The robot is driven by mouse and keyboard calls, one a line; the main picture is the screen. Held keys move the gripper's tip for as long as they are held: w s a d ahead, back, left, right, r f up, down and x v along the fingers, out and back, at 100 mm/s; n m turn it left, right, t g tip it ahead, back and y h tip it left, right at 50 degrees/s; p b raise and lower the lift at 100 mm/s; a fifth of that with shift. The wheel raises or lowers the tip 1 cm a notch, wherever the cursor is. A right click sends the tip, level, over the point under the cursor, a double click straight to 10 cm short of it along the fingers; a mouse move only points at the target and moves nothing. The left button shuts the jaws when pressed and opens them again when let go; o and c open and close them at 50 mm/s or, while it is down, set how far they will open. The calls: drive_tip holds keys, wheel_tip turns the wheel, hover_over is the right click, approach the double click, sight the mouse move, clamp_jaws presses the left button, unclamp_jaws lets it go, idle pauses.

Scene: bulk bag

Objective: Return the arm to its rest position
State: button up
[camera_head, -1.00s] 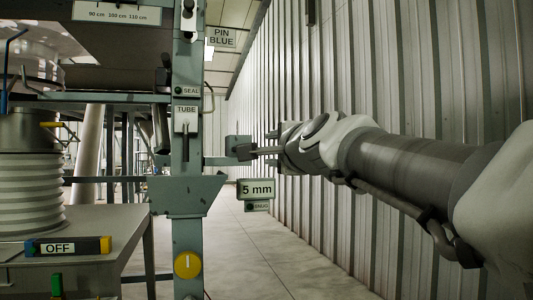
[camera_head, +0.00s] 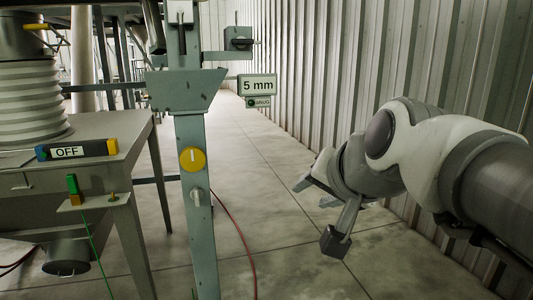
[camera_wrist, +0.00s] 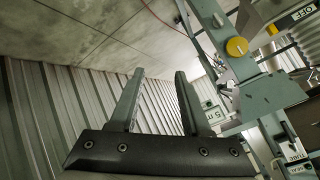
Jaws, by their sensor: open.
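My gripper (camera_head: 314,190) hangs over the grey floor at the right of the head view, with my arm coming in from the right edge. Its fingers point left, and it touches nothing there. In the wrist view my gripper (camera_wrist: 158,95) shows two parallel fingers set well apart, with nothing between them. The green-grey post (camera_head: 192,165) stands to the left of the gripper, with a clear gap between.
A metal table (camera_head: 95,165) with an "OFF" switch box (camera_head: 76,150) stands at left. A corrugated wall (camera_head: 370,50) runs along the right. A red hose (camera_head: 243,235) lies on open floor.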

drive_tip(key=s+d+f+n+g+h+p, duration=0.1)
drive_tip(key=s+d+f+n+g, duration=0.15)
drive_tip(key=s+f, duration=0.4)
drive_tip(key=s+d+f+n+g+h+p, duration=0.1)
drive_tip(key=s+d+f+n+g, duration=0.2)
drive_tip(key=s+f, duration=0.35)
wheel_tip(320, 180, up, 14)
drive_tip(key=p, duration=1.3)
drive_tip(key=shift+d+t, duration=0.45)
